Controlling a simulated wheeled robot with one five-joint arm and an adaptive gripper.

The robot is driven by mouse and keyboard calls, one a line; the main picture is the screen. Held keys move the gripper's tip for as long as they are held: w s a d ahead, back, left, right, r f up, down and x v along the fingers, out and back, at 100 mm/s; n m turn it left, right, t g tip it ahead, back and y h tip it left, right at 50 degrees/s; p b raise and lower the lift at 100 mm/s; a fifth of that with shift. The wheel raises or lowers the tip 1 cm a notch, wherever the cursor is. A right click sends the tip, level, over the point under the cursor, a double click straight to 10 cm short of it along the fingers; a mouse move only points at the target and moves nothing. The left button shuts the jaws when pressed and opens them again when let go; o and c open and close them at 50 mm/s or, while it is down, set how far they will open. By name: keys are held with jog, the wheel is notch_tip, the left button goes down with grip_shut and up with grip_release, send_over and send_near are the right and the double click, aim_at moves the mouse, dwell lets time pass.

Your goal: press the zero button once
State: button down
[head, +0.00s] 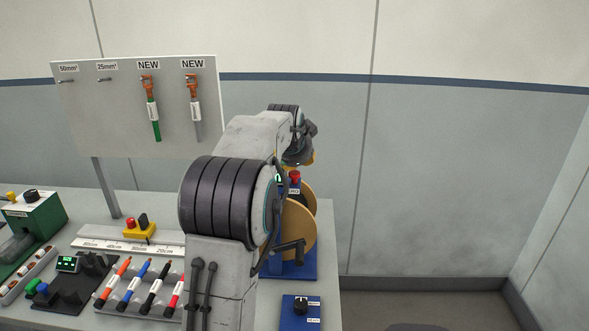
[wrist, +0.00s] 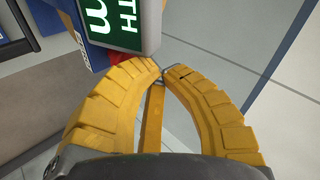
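My gripper (head: 300,158) is at the far right end of the bench, on my outstretched arm, mostly hidden behind its wrist in the head view.
A wooden reel (head: 299,232) on a blue base (head: 300,268) stands under my arm, partly hidden. A blue box with a black knob (head: 300,305) is in front. A marker tray (head: 133,308) and ruler with yellow slider (head: 139,232) lie left. Floor is clear at right.

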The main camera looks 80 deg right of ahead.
aim_at(297, 171)
jog(key=shift+r, duration=0.15)
jog(key=shift+r+p, duration=2.15)
jog(key=shift+r, duration=0.4)
jog(key=shift+w+f, duration=0.1)
